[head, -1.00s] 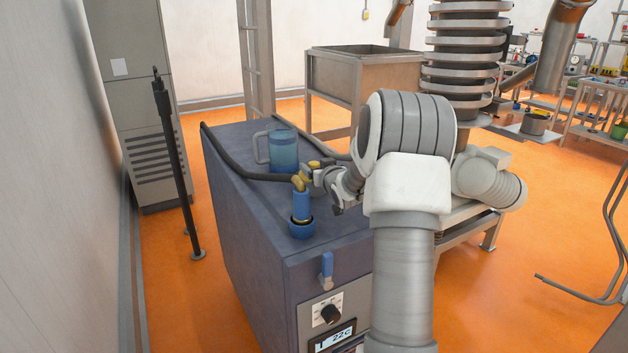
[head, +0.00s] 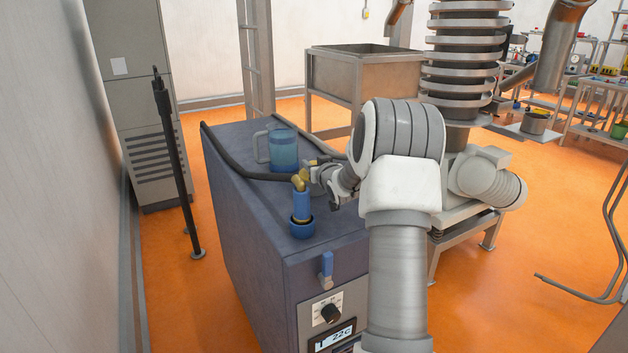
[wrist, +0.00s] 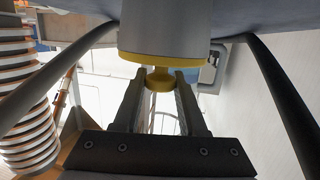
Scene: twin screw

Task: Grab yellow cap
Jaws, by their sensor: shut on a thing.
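A yellow cap (wrist: 159,78) sits between the two fingers of my gripper (wrist: 159,84) in the wrist view. My gripper is shut on it. The cap joins a grey cylinder (wrist: 165,38) with a yellow rim, just beyond the fingertips. In the head view my gripper (head: 311,175) is beside yellow fittings (head: 300,181) above an upright blue cylinder (head: 302,206). My wrist and fingers partly hide the contact there, and the cap is too small to tell apart from the fittings.
The blue cylinder stands in a blue cup on a dark blue cabinet (head: 245,215). A blue jug (head: 284,152) stands behind it. Dark hoses (head: 238,172) run across the cabinet top close to my gripper. A black post (head: 175,160) stands left on the orange floor.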

